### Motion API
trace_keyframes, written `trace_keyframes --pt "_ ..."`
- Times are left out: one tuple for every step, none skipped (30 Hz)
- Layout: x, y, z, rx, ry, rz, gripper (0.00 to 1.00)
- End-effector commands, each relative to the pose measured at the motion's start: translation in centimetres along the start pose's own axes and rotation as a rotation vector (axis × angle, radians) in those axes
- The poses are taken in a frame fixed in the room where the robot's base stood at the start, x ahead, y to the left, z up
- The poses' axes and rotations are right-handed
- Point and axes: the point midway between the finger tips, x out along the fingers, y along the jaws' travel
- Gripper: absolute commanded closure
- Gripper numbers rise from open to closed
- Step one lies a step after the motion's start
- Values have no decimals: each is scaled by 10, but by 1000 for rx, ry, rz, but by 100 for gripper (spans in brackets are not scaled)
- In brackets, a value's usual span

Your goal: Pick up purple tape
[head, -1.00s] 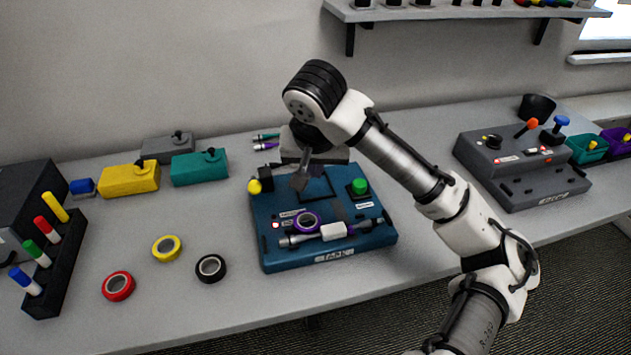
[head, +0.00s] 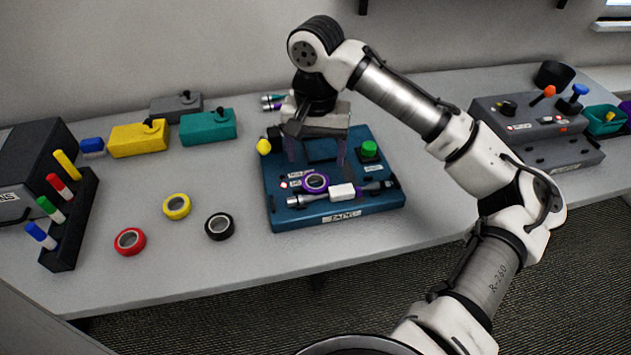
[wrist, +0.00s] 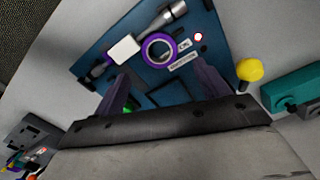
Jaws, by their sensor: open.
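The purple tape (head: 315,182) is a ring lying flat on the front part of the blue task panel (head: 335,216). It lies just behind a silver and white tool (head: 342,192) that rests along the panel's front. In the wrist view the purple tape (wrist: 159,49) shows whole beyond my fingertips, between their lines. My gripper (head: 318,158) hangs over the back half of the panel, pointing down, behind the tape. Its fingers (wrist: 160,82) are spread apart with nothing between them.
A yellow knob (head: 264,147) and a green button (head: 369,148) stand up on the panel. Black tape (head: 219,226), yellow tape (head: 176,206) and red tape (head: 130,241) lie on the table to the left. A marker rack (head: 72,228) stands farther left. A grey control box (head: 550,135) is at right.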

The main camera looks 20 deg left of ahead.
Motion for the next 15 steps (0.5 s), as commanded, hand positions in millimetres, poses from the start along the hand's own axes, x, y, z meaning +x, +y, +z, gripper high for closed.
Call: trace_keyframes --pt "5 0 0 0 1 0 26" --pt "8 0 0 0 1 0 26" --pt "11 0 0 -1 1 0 26" --pt "12 0 0 -1 1 0 26" --pt "14 0 0 -1 1 0 26" --pt "16 0 0 0 1 0 26" --pt "18 0 0 0 0 0 26" --pt "21 0 -1 1 0 0 26" --pt "26 1 -2 1 0 1 26" --pt "30 1 -2 1 -1 1 26" --pt "34 0 -3 1 -1 0 26" --pt "40 0 -4 0 0 1 26" --pt "45 1 -4 0 0 1 26" --pt "50 0 -4 0 -1 1 26" --pt "55 0 -4 0 0 0 26"
